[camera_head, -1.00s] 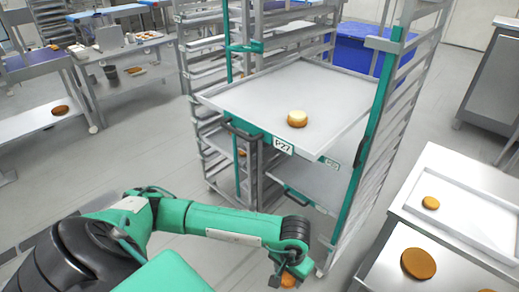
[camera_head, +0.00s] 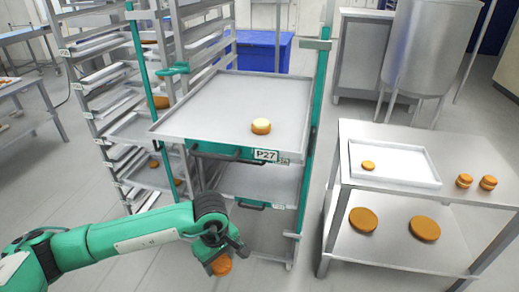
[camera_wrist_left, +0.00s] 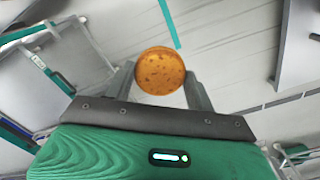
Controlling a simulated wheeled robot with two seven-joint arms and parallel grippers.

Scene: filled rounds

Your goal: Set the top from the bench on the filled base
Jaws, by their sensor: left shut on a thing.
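My left gripper (camera_head: 226,258) is shut on a round orange-brown top (camera_head: 221,266), held in the air in front of the rack. In the left wrist view the top (camera_wrist_left: 160,71) sits between the two fingers (camera_wrist_left: 160,85), its flat round face showing. The filled base (camera_head: 261,126), a brown round with a pale cream upper face, stands on the grey tray (camera_head: 205,108) pulled out of the rack, above the label P27. The gripper is lower than this tray and nearer to me, apart from the base. My right gripper is out of view.
Green rack posts (camera_head: 312,120) flank the pulled-out tray.

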